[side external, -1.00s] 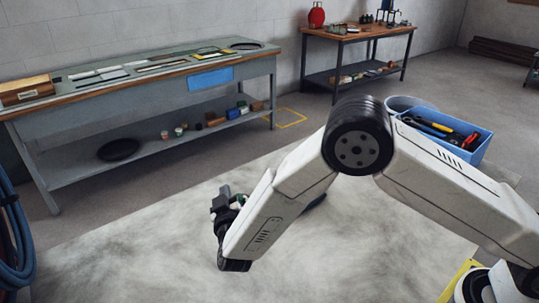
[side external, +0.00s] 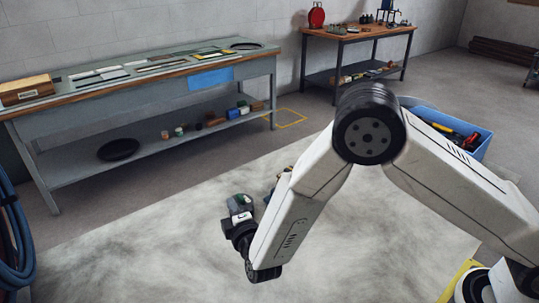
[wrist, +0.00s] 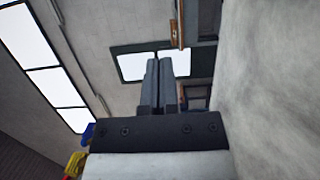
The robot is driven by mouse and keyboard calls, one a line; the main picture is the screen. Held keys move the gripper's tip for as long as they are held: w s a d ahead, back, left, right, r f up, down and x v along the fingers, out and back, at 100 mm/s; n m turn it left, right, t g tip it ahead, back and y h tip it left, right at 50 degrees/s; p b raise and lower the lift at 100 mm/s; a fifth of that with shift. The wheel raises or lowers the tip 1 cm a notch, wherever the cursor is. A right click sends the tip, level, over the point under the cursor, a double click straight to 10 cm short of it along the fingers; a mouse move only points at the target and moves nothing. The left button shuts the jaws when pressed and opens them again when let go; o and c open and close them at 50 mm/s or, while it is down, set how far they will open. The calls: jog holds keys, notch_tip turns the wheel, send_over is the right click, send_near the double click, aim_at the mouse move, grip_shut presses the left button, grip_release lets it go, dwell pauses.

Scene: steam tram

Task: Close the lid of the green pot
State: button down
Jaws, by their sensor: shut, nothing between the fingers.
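A small dark green object (side external: 240,201), likely the green pot, shows on the pale mat in the side view, just beyond my gripper. It is too small and too covered to tell how its lid stands. My gripper (side external: 241,217) is low over the mat, in front of the green object in the picture; I cannot tell whether they touch. In the wrist view my gripper (wrist: 160,62) has its two grey fingers together, with nothing held. The pot does not show clearly in the wrist view.
Small dark items (side external: 271,188) are partly hidden behind my forearm. A blue tool bin (side external: 470,139) stands at right, partly behind my arm. A long grey workbench (side external: 150,120) and a wooden-topped table (side external: 352,37) stand at the back. The front left mat (side external: 130,255) is clear.

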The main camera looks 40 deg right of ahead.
send_near(238, 203)
jog(key=a, duration=0.1)
jog(key=s+a+r, duration=0.1)
jog(key=a, duration=0.3)
jog(key=shift+s+a+r, duration=0.25)
jog(key=shift+s+r, duration=0.05)
jog(key=shift+r, duration=0.05)
jog(key=shift+w, duration=0.15)
jog(key=x, duration=0.9)
jog(key=shift+w, duration=0.35)
jog(key=shift+d, duration=2.1)
jog(key=shift+d, duration=0.45)
jog(key=shift+a, duration=0.15)
